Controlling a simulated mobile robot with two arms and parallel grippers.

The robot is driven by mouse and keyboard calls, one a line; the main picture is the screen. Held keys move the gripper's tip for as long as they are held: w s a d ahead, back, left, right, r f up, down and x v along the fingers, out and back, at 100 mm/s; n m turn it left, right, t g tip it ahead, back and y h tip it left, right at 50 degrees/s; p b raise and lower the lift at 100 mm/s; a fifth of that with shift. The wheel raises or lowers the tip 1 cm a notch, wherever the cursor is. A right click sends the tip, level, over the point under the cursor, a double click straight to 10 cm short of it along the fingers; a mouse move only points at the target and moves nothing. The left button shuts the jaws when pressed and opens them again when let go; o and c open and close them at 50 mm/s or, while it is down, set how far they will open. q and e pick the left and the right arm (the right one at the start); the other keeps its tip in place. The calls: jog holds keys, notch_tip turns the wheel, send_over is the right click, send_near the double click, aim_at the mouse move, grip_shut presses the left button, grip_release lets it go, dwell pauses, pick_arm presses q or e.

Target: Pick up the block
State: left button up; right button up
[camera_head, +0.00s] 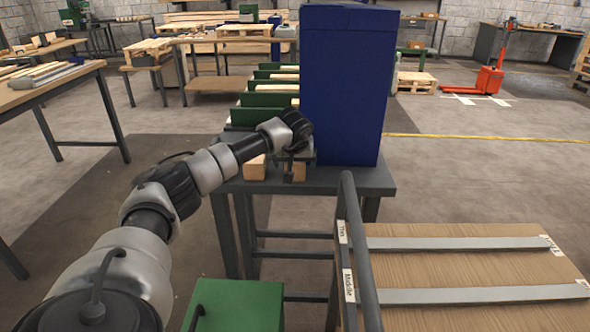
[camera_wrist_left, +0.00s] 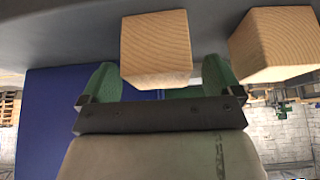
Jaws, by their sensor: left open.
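Two light wooden blocks sit on a small dark table (camera_head: 340,181) in the head view. One block (camera_head: 255,167) stands at the left, in plain sight. The other block (camera_head: 294,172) is partly hidden behind my left gripper (camera_head: 290,160). In the left wrist view, my left gripper (camera_wrist_left: 159,85) is open, with green fingers apart. One block (camera_wrist_left: 156,45) shows between and beyond the fingertips; whether they touch it I cannot tell. The second block (camera_wrist_left: 275,43) is outside the fingers, to the right. My right gripper is in neither view.
A tall blue box (camera_head: 343,90) stands on the table close right of my left gripper. A green rack with wooden slats (camera_head: 270,95) is behind. A wooden board with grey rails (camera_head: 455,270) lies at front right. A workbench (camera_head: 45,88) stands at left.

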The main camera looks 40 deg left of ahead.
pick_arm(q)
jog(key=shift+w+a+f, duration=0.15)
jog(key=shift+w+f, duration=0.05)
jog(key=shift+f, duration=0.25)
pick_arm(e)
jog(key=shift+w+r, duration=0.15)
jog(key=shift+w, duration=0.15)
pick_arm(q)
jog(key=shift+r, duration=0.1)
jog(key=c, duration=1)
jog(key=shift+c, duration=0.2)
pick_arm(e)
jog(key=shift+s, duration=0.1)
pick_arm(q)
jog(key=shift+r, duration=0.1)
notch_tip(320, 180, up, 4)
jog(key=shift+w+r, duration=0.1)
jog(key=shift+r, duration=0.15)
jog(key=w+d+r+p, duration=0.1)
jog(key=w+d+r, duration=0.5)
jog(key=d, duration=0.3)
jog(key=shift+w+d+r, duration=0.15)
jog(key=shift+w+d, duration=0.05)
jog(key=shift+d, duration=0.1)
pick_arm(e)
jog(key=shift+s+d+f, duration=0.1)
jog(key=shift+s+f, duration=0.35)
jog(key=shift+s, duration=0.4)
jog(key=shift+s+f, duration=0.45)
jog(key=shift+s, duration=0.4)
